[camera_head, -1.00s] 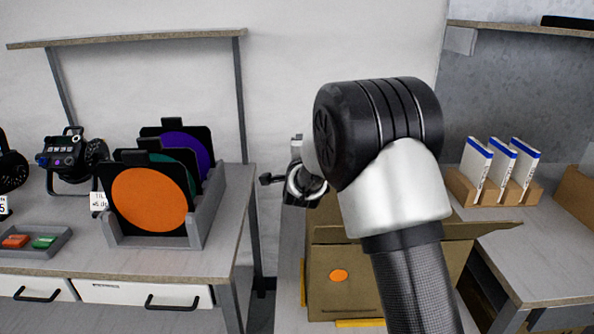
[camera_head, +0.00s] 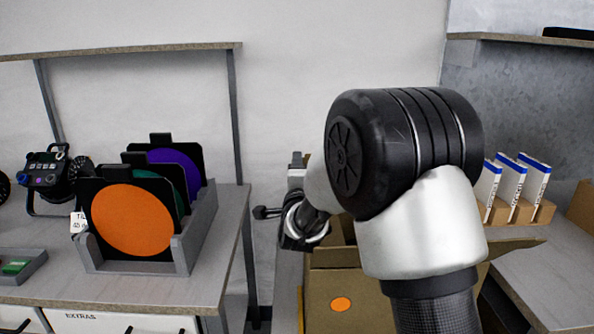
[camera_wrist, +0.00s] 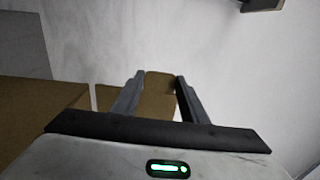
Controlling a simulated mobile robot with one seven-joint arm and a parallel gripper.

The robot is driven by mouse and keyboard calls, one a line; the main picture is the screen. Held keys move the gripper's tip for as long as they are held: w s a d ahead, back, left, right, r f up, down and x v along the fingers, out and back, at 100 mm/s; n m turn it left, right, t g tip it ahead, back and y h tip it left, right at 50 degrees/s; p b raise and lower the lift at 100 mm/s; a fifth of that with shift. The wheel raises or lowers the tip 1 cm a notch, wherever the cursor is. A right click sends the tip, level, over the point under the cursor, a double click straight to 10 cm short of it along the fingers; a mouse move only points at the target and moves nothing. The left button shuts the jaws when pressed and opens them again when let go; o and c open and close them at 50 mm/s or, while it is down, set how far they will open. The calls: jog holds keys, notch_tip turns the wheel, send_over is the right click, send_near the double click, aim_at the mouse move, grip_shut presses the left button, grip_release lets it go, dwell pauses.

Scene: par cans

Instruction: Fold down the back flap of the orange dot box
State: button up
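The orange dot box (camera_head: 372,288) is an open cardboard box with an orange dot on its front, low in the middle of the head view. My arm hides much of its opening and back. One flap (camera_head: 512,247) sticks out to the right. My gripper is mostly hidden behind my arm in the head view. In the wrist view my gripper (camera_wrist: 157,92) has its two fingers apart, with a narrow piece of brown cardboard (camera_wrist: 158,80) showing between them. Whether they touch it is unclear. A wider brown cardboard surface (camera_wrist: 40,108) lies left of the fingers.
A left bench (camera_head: 130,290) holds a grey rack with orange, green and purple discs (camera_head: 133,219) and a stage light (camera_head: 48,178). A right bench (camera_head: 555,262) carries white-and-blue cartons (camera_head: 512,184) in a holder. A pale wall (camera_head: 300,80) stands behind the box.

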jog(key=o, duration=0.4)
jog(key=shift+c, duration=0.2)
notch_tip(320, 180, up, 11)
jog(key=p, duration=0.2)
jog(key=shift+f, duration=0.2)
jog(key=shift+s, duration=0.1)
jog(key=s+r+b, duration=0.2)
jog(key=s, duration=1.7)
jog(key=shift+s+r, duration=0.3)
jog(key=shift+s, duration=0.05)
dwell(0.7)
jog(key=shift+d, duration=0.1)
dwell(0.4)
